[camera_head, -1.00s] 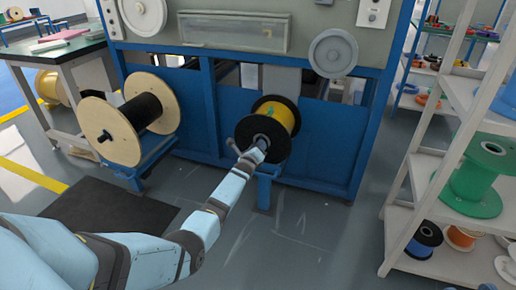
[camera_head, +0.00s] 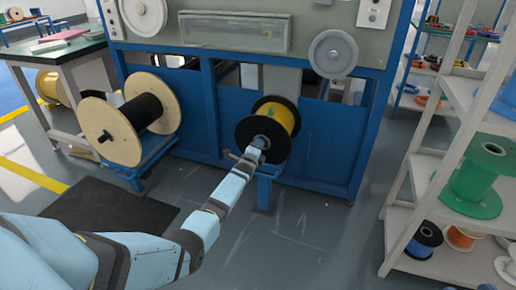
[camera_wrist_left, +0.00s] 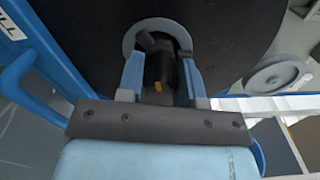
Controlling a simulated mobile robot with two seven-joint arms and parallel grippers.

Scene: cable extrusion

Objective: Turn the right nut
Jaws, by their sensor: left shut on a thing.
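The right spool, with black flanges and yellow cable (camera_head: 283,114), is mounted on the blue machine frame. The right nut is the grey round piece at the centre of its front flange. In the wrist view the nut (camera_wrist_left: 157,27) shows as a grey ring with a dark part in its middle, against the black flange (camera_wrist_left: 80,35). My left gripper (camera_head: 262,141) reaches up to the flange centre. Its two blue fingers (camera_wrist_left: 162,68) stand on both sides of the nut's middle and are shut on it. The exact contact is partly hidden. My right gripper is not in view.
A wooden spool with black cable (camera_head: 120,130) sits on a blue stand to the left. A grey shelf rack (camera_head: 440,160) with a green spool (camera_head: 475,182) stands at the right. A grey wheel (camera_head: 333,54) is above the right spool.

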